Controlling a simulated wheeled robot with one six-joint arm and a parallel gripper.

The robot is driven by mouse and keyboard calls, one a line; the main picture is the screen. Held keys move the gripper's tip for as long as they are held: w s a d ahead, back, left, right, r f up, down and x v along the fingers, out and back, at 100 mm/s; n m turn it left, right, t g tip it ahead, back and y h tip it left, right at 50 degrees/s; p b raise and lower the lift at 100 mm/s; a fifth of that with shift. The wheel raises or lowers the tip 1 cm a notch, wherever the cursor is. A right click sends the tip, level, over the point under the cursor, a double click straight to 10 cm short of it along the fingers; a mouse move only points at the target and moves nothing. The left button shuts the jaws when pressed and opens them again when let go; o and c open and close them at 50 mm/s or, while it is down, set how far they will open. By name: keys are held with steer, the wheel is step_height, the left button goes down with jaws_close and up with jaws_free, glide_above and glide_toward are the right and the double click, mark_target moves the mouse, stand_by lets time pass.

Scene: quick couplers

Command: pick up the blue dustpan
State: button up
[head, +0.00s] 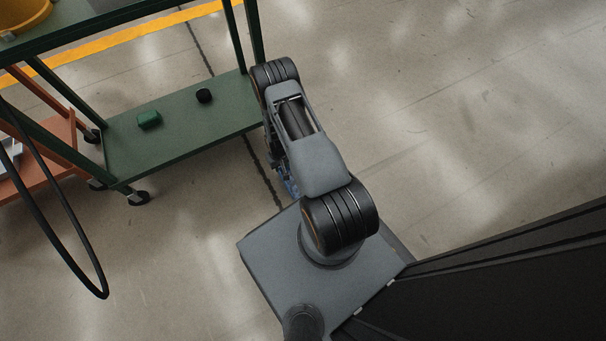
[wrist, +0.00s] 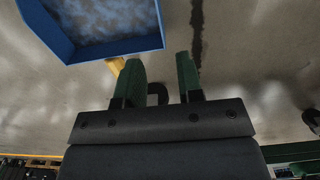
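The blue dustpan (wrist: 112,50) shows in the upper left of the wrist view, cut off by the top edge. It has raised blue walls and a mottled grey-blue inside. In the head view only a small blue patch (head: 291,187) shows beside my arm; the arm hides the rest. My gripper (wrist: 160,72) has its two green fingers apart, with a clear gap and nothing held between them. In the wrist view the fingertips lie just below and right of the dustpan, apart from its wall. The gripper is hidden under my arm in the head view.
A green wheeled cart (head: 180,150) stands left of my arm, with a green block (head: 149,119) and a black round piece (head: 204,96) on its lower shelf. A black cable loop (head: 95,285) hangs at the left.

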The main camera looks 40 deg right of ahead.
mark_target(293, 189)
step_height(293, 189, down, 7)
steer(key=b, duration=0.2)
steer(key=shift+b, duration=0.3)
step_height(293, 189, down, 5)
steer(key=b, duration=0.3)
steer(key=shift+f, duration=0.15)
steer(key=shift+c, duration=0.3)
jaws_close()
